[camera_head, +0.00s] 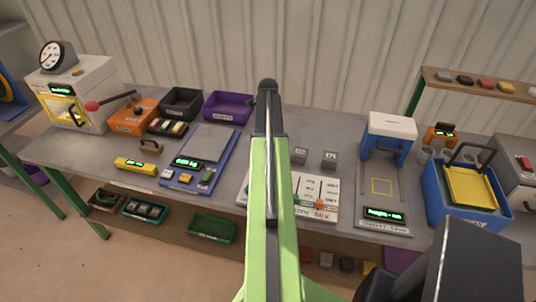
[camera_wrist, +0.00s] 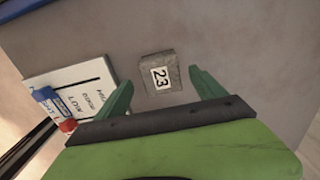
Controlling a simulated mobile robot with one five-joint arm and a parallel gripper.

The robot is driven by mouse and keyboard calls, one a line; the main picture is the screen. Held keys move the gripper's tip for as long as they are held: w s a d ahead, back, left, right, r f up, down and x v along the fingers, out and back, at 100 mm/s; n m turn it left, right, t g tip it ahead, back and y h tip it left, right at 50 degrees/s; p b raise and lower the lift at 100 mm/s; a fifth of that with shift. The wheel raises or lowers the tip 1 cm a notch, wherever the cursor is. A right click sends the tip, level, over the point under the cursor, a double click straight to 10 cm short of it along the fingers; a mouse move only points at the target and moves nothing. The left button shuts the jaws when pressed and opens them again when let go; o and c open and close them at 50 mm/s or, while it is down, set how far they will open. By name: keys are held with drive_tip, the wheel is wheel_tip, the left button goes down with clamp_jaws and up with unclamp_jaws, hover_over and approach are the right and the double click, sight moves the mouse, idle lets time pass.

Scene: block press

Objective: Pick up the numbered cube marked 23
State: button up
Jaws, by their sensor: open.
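The grey cube marked 23 (camera_wrist: 159,73) sits on the grey table in the wrist view, its white label facing me. My gripper (camera_wrist: 161,81) is open and empty, with a green finger on each side of the cube in the picture. The cube appears just beyond or between the fingertips; its exact depth is unclear. In the head view, two small grey cubes stand behind the white board, a left one (camera_head: 300,155) and a right one (camera_head: 329,159); their numbers are too small to read surely. My green arm hides my gripper there.
A white board (camera_head: 331,207) with printed labels lies near the cubes. A blue-and-white press (camera_head: 391,130) stands to the right, beside a blue bin (camera_head: 437,205) with a yellow panel. A blue tray-like scale (camera_head: 190,178) lies left.

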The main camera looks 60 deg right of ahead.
wheel_tip(320, 180, down, 4)
drive_tip(key=shift+d+r+b, duration=0.1)
drive_tip(key=shift+r+b, duration=0.05)
drive_tip(key=shift+b, duration=1)
drive_tip(key=shift+r, duration=0.15)
clamp_jaws()
